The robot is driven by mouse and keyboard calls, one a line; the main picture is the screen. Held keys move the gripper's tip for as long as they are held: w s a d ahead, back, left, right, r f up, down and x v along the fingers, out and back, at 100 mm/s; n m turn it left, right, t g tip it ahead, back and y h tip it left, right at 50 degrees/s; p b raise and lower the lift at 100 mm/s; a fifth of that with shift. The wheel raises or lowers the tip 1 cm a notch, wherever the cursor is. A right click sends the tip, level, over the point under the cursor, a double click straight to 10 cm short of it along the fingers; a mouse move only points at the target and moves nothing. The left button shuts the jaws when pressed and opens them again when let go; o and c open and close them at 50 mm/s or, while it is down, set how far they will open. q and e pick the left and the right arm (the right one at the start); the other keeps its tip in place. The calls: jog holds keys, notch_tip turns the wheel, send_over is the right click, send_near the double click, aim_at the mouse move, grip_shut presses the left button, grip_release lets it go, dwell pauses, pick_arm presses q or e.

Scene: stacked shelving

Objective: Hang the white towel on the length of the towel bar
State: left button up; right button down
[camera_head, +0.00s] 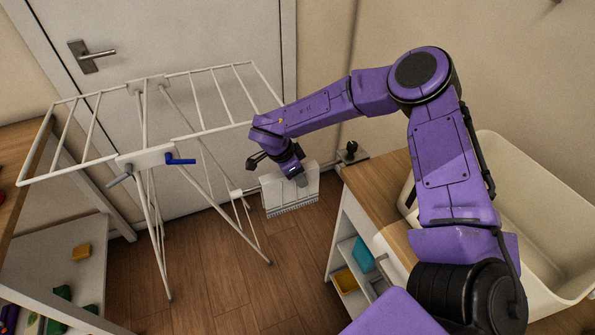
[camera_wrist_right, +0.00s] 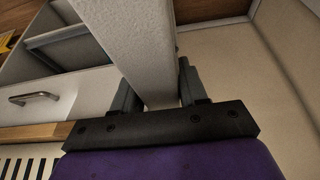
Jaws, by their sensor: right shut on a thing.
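The white towel (camera_head: 290,192) is folded flat and hangs upright from my right gripper (camera_head: 297,177), with a fringe along its lower edge. In the right wrist view the towel (camera_wrist_right: 146,45) sits between the two fingers of the right gripper (camera_wrist_right: 157,90), which is shut on it. The white drying rack (camera_head: 220,130) stands open on its legs in front of the door, with thin bars across its top. The towel is to the right of the rack and below its top, apart from the bars. My left gripper is not in view.
A wooden-topped cabinet (camera_head: 372,192) with open shelves stands right of the towel, and a large cream basin (camera_head: 520,185) is behind my arm. A shelf unit (camera_head: 60,245) with toys is at the left. The wooden floor (camera_head: 215,275) between is clear.

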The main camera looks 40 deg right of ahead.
jog(key=shift+f, duration=0.15)
jog(key=c, duration=0.5)
grip_release()
jog(key=b+v, duration=0.1)
jog(key=v, duration=0.9)
jog(key=shift+a+r, duration=0.2)
jog(key=shift+r, duration=0.05)
